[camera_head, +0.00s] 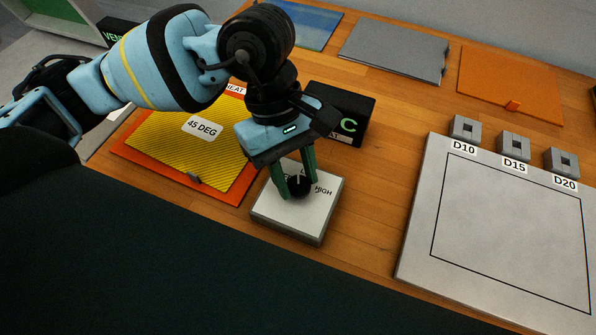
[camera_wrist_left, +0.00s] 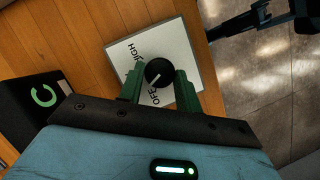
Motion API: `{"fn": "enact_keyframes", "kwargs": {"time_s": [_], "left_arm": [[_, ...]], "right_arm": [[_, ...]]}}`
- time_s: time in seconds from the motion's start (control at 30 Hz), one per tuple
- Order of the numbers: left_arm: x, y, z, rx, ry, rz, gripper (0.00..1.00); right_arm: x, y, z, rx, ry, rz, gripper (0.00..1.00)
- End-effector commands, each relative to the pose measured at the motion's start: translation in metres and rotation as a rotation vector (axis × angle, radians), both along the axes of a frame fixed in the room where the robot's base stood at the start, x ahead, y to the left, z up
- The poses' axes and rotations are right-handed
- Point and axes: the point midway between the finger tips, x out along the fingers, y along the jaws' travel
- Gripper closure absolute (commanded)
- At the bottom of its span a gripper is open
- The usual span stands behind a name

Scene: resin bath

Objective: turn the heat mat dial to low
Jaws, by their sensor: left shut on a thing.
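The heat mat dial is a round black knob (camera_head: 298,187) on a pale square control box (camera_head: 290,220). It also shows in the left wrist view (camera_wrist_left: 159,72), where its white pointer line slants toward the OFF label. HIGH is readable on the box face; the LOW label is not readable, partly hidden by my fingers. My left gripper (camera_head: 299,184) reaches down from above, with its green fingers either side of the knob and shut on it. The left wrist view shows the same fingers (camera_wrist_left: 160,88) flanking the knob. My right gripper is not seen.
An orange mat with a yellow striped sheet (camera_head: 165,150) marked 45 DEG lies left of the box. A black display (camera_head: 350,110) with a green C stands behind it. A grey plate (camera_head: 420,240) with blocks marked D10, D15 and D20 lies right, across bare wood.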

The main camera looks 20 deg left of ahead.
Motion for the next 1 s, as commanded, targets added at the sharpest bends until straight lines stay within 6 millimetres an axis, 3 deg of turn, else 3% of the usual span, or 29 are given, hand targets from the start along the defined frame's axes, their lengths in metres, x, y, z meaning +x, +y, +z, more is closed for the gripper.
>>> {"fn": "enact_keyframes", "kwargs": {"time_s": [0.2,0.5,1.0], "left_arm": [[0.002,-0.002,-0.004,-0.003,0.002,-0.186,0.89],[0.003,-0.003,-0.002,-0.001,0.000,-0.367,0.89],[0.003,-0.003,0.001,0.000,-0.003,-0.451,0.89]], "right_arm": [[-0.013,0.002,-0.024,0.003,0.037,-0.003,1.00],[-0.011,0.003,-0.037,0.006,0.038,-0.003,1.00],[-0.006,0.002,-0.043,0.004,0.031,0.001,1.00]]}}
